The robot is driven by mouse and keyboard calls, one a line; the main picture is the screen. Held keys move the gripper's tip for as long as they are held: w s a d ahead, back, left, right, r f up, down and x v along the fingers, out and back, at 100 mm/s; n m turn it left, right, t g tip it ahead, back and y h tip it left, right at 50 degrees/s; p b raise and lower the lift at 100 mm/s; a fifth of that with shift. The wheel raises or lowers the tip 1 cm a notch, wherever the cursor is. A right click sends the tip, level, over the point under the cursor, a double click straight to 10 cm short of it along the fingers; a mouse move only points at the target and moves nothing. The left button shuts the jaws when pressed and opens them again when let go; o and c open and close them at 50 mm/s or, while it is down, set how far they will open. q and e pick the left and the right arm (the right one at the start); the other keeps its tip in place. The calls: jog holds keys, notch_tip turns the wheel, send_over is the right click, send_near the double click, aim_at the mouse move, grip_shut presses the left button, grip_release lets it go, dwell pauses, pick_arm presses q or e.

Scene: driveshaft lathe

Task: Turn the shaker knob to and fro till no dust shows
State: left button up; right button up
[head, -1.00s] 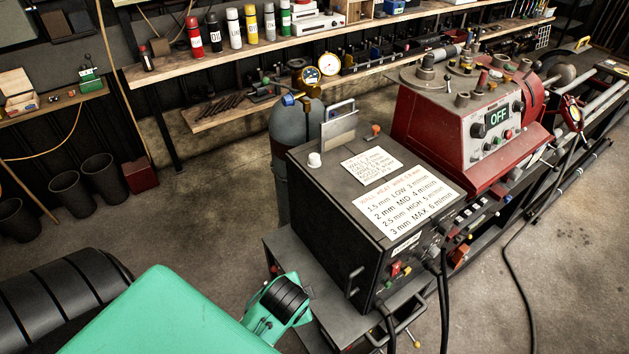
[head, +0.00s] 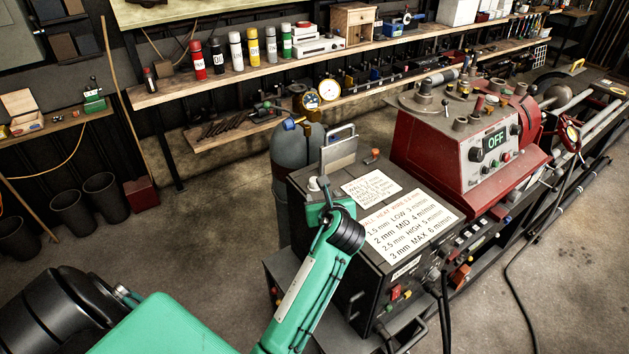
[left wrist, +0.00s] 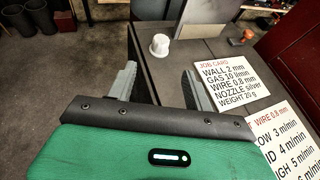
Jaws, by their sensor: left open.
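I cannot tell any knob as the shaker knob, and no dust can be made out. My right gripper is not in view.
Job card (left wrist: 228,78) and wire chart (head: 412,222) lie on the box top. A grey gas cylinder (head: 284,165) stands behind it. The red lathe headstock (head: 440,150), its display reading OFF, is to the right. A shelf (head: 200,85) holds several bottles. Cables hang at front right.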

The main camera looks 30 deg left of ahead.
aim_at(314, 179)
pick_arm(q)
jog(key=p+x, duration=0.1)
jog(key=x, duration=0.3)
jog(key=p+x, duration=0.1)
jog(key=x, duration=0.3)
jog(key=p+x, duration=0.1)
jog(key=x, duration=0.3)
jog(key=shift+w+r, duration=0.2)
jog(key=shift+r, duration=0.1)
jog(key=shift+p+x, duration=0.3)
jog(key=shift+x, duration=0.65)
jog(key=shift+f, duration=0.1)
jog(key=c, duration=1)
